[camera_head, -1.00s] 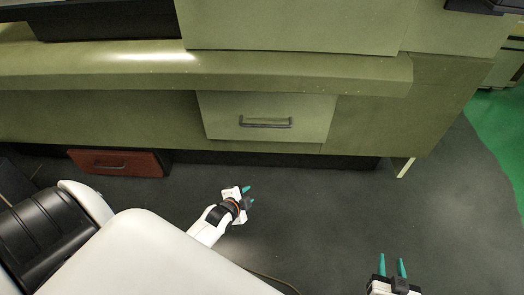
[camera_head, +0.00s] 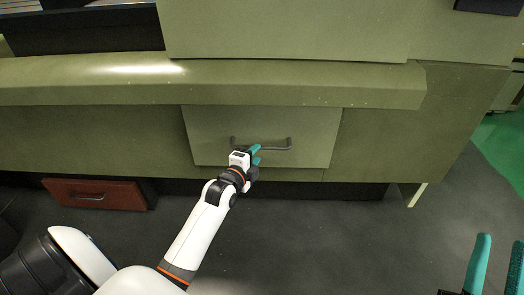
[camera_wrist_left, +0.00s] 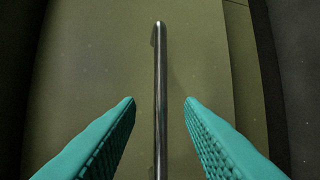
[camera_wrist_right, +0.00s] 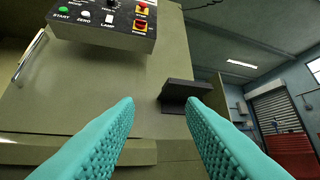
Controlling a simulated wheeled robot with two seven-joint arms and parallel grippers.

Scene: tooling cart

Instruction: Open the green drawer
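The green drawer (camera_head: 210,132) sits in the front of the green cabinet below its ledge, and its front looks about flush. Its dark bar handle (camera_head: 278,148) runs across the front. My left gripper (camera_head: 256,155) is at the handle's left part. In the left wrist view the handle (camera_wrist_left: 160,90) runs between the two teal fingers (camera_wrist_left: 160,112), with a gap on both sides, so the gripper is open around or just in front of it. My right gripper (camera_head: 497,268) is open and empty at the lower right; its fingers (camera_wrist_right: 160,112) also show in the right wrist view.
A red drawer (camera_head: 75,199) with a handle stands low at the left. The cabinet ledge (camera_head: 300,84) juts out above the green drawer. In the right wrist view a control panel (camera_wrist_right: 105,22) and a dark bracket (camera_wrist_right: 182,92) show. The dark floor (camera_head: 310,240) in front is clear.

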